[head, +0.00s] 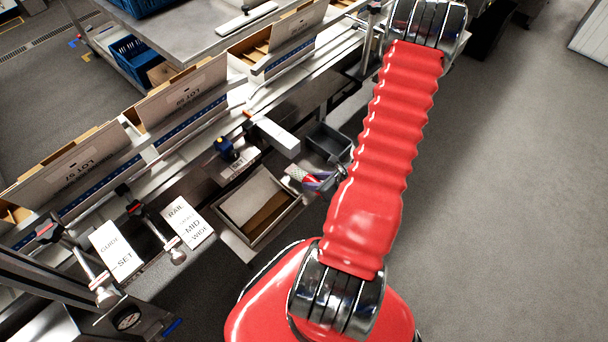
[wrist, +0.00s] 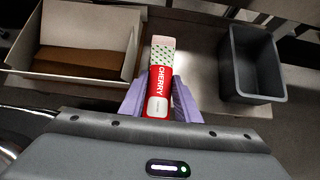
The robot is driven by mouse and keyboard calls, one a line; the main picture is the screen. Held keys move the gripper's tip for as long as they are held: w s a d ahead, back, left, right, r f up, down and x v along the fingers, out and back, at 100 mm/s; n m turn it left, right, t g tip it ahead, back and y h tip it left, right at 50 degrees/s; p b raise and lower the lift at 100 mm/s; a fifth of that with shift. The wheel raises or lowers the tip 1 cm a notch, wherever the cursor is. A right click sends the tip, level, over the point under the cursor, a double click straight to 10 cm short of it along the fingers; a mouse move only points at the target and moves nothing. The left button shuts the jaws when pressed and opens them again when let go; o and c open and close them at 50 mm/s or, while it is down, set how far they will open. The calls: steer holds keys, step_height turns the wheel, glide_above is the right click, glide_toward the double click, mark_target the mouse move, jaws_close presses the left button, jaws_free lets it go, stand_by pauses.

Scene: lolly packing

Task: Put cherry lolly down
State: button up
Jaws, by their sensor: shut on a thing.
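The cherry lolly (wrist: 161,80) is a flat red wrapped pack marked CHERRY, with a pale patterned far end. My gripper (wrist: 159,100) is shut on it, with a lilac finger on each side. The lolly points away from the wrist, over a light metal surface (wrist: 190,60) between an open carton and a grey bin. Whether it touches that surface I cannot tell. In the head view the lolly (head: 297,174) shows small beside my red arm, which hides part of the gripper.
The open carton (wrist: 128,52) with a brown bottom is on the left, and the empty grey bin (wrist: 235,84) on the right. In the head view, a white block (head: 278,137) and a rail with upright LOT cartons (head: 183,90) lie beyond. Labelled cards (head: 186,222) lie left.

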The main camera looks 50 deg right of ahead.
steer(key=s, duration=1)
steer(key=shift+s+d, duration=0.3)
steer(key=shift+s, duration=0.1)
stand_by(0.6)
